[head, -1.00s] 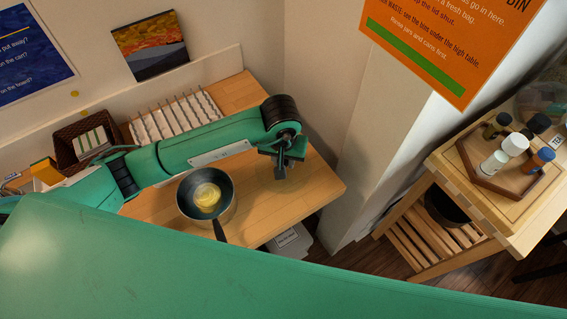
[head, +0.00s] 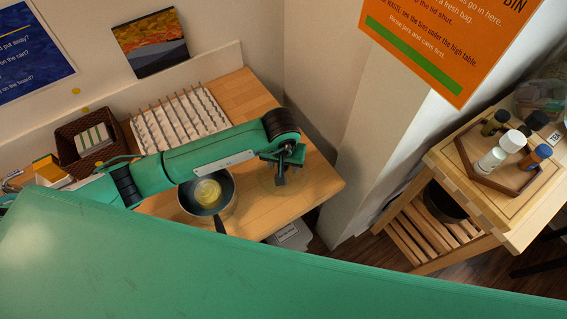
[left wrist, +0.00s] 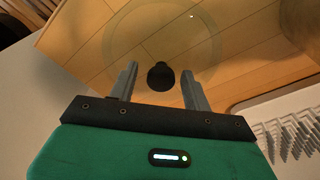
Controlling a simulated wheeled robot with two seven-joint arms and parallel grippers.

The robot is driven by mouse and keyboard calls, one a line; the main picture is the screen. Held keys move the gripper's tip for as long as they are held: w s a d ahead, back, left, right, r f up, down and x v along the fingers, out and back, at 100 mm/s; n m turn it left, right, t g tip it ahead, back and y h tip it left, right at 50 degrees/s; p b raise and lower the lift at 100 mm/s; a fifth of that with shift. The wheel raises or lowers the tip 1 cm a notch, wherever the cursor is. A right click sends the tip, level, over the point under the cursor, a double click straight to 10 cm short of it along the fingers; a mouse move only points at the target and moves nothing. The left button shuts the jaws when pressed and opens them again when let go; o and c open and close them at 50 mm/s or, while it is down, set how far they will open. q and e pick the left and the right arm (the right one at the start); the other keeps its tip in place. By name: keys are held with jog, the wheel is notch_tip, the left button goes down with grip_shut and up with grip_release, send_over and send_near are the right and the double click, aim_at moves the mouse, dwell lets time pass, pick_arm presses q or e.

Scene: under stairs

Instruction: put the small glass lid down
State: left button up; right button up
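The small glass lid (left wrist: 205,55) is a clear disc with a black knob (left wrist: 161,76), seen over the wooden table in the left wrist view. In the head view it shows as a faint ring (head: 262,187) near the table's right end, looking flat on or very close to the wood. My left gripper (head: 281,181) is directly over it, pointing down. In the left wrist view its two grey fingers (left wrist: 159,88) stand apart on either side of the knob, with a gap at each side. My right gripper is not in view.
A dark pan (head: 190,207) with something round and yellow stands left of the lid. Behind are a white pegged rack (head: 160,132) and a brown basket (head: 68,152). The table (head: 315,190) is bare right of the lid. A wall corner stands beyond its right end.

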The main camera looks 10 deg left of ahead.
pick_arm(q)
jog(key=shift+r, duration=0.1)
jog(key=shift+r, duration=0.15)
notch_tip(320, 180, up, 12)
jog(key=s+b, duration=0.1)
jog(key=b, duration=0.3)
jog(key=shift+s+b, duration=0.2)
jog(key=shift+b, duration=0.2)
jog(key=shift+f, duration=0.2)
